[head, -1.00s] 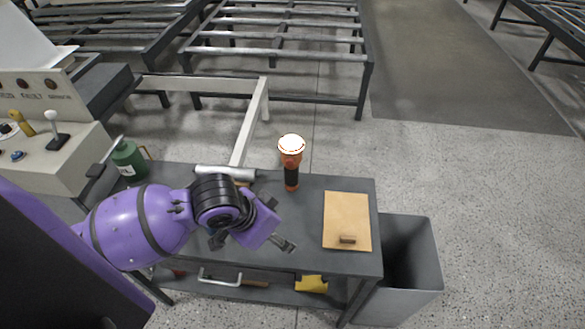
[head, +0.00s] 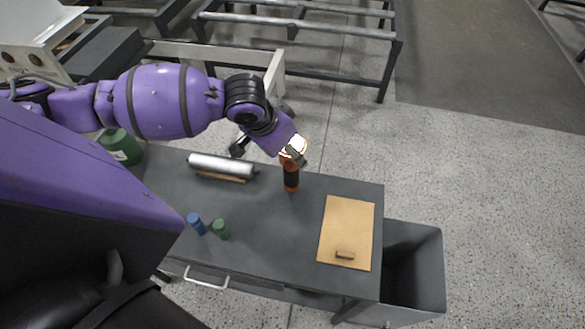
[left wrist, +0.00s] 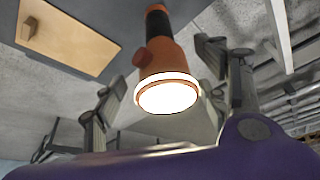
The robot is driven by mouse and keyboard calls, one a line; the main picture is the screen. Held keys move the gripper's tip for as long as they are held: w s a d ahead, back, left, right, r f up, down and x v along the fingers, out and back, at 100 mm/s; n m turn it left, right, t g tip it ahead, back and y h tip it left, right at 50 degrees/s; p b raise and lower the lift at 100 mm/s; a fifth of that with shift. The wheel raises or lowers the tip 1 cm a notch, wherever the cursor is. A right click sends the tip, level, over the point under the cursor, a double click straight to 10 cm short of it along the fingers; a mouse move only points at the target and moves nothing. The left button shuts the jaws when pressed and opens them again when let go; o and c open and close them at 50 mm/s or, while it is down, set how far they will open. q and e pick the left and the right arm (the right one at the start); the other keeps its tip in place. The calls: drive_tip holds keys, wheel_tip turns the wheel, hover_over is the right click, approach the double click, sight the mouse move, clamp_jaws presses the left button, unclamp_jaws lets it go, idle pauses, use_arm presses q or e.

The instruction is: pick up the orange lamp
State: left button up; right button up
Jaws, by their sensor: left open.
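The orange lamp (head: 291,178) stands upright near the far edge of the grey table (head: 265,235). It has a black grip band and a glowing white top. In the left wrist view the lamp (left wrist: 160,62) shows with its lit end toward the camera, between the two fingers. My left gripper (head: 270,150) is at the lamp's head, its fingers apart. In the left wrist view the left gripper's open fingers (left wrist: 160,90) stand on either side of the lamp; I cannot tell whether they touch it. My right gripper is not in view.
A tan board (head: 347,225) with a small brown block lies at the table's right. A silver roller (head: 222,165), a blue cylinder (head: 196,223), a small green cylinder (head: 220,229) and a green can (head: 121,147) are on the left. A grey bin (head: 425,265) stands right of the table.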

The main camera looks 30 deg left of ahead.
use_arm(q)
drive_tip(key=shift+x, duration=1.1)
drive_tip(key=x, duration=0.4)
drive_tip(key=shift+r, duration=0.1)
drive_tip(key=shift+a, duration=0.1)
drive_tip(key=c, duration=1.6)
clamp_jaws()
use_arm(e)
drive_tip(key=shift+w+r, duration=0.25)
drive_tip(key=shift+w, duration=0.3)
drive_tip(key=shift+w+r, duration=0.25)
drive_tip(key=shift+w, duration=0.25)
